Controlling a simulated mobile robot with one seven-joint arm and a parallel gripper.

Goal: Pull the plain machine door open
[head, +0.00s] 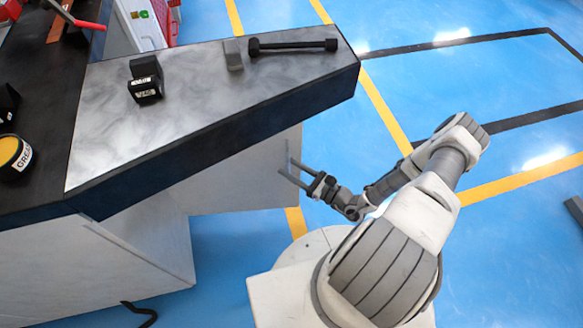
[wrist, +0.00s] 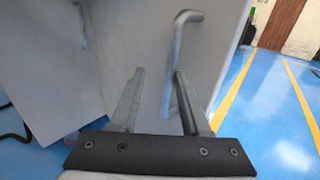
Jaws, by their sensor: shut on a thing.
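The plain machine door (wrist: 140,40) is a light grey panel with a bent grey bar handle (wrist: 185,17) in the wrist view. In the head view the door (head: 245,170) shows below the bench top, to the left of my gripper (head: 285,165). My gripper, also in the wrist view (wrist: 158,76), is shut on the handle, which runs down between its two fingers. The handle's lower part is partly hidden by the right finger. I cannot tell how far the door stands from its frame.
A second light panel (wrist: 45,75) stands to the left, with another bar handle (wrist: 82,25). The bench top (head: 195,85) holds a black block (head: 146,80) and a dark bar tool (head: 292,45).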

